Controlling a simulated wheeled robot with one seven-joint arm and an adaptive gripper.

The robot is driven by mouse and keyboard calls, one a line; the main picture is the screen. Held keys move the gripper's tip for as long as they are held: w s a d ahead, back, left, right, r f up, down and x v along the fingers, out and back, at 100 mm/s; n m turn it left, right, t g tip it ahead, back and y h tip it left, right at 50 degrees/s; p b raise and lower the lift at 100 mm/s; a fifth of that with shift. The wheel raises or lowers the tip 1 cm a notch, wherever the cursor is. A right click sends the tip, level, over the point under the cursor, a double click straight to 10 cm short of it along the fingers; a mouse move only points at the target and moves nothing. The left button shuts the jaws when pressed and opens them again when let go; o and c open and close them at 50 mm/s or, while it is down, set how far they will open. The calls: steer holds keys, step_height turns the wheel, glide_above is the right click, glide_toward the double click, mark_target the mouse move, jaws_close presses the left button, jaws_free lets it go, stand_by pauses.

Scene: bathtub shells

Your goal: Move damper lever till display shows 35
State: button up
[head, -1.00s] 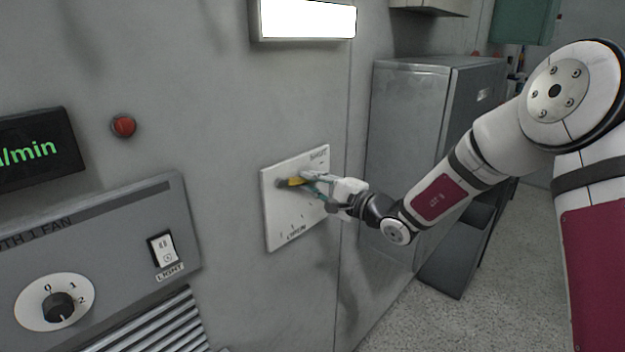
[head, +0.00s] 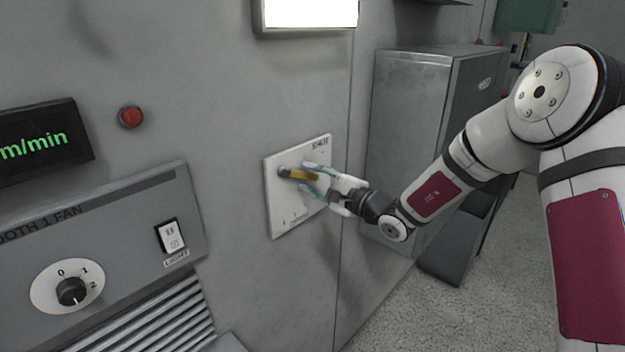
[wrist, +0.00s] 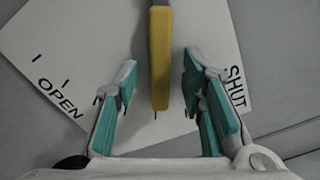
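The yellow damper lever (head: 298,174) sits on a white plate (head: 284,212) on the grey wall. In the wrist view the lever (wrist: 160,60) points down the picture, between the plate's OPEN and SHUT marks. My gripper (head: 312,178) is at the plate. Its teal-padded fingers (wrist: 158,85) are apart, one on each side of the lever, with a gap showing on both sides. The display (head: 40,143) at the left edge is cut off; only "m/min" in green shows, and its number is out of view.
A grey fan panel (head: 120,225) with a rotary knob (head: 71,291) and a light switch (head: 171,236) is on the left. A red button (head: 131,117) is above it. A grey metal cabinet (head: 405,120) stands to the right, behind my arm.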

steer(key=v, duration=1.2)
steer(key=s+a+r+n+g+h, duration=0.1)
steer(key=s+r+n+g, duration=0.15)
steer(key=s, duration=0.45)
steer(key=s+a+r+n+g+h, duration=0.1)
steer(key=s+r+n+g, duration=0.1)
steer(key=s+n+g, duration=0.3)
steer(key=s+a+r+n+g, duration=0.2)
steer(key=s, duration=0.6)
steer(key=s+d+r+n+t+h, duration=0.2)
steer(key=s+d+h, duration=0.4)
steer(key=d, duration=0.4)
steer(key=s+d+r+n+t+h, duration=0.1)
steer(key=s+d+r+t+h, duration=0.1)
steer(key=s+d+h, duration=0.4)
steer(key=s+d, duration=0.1)
steer(key=d, duration=0.3)
steer(key=shift+s+n, duration=0.2)
steer(key=shift+n, duration=0.15)
steer(key=shift+a+f, duration=0.1)
steer(key=shift+a, duration=0.05)
stand_by(0.6)
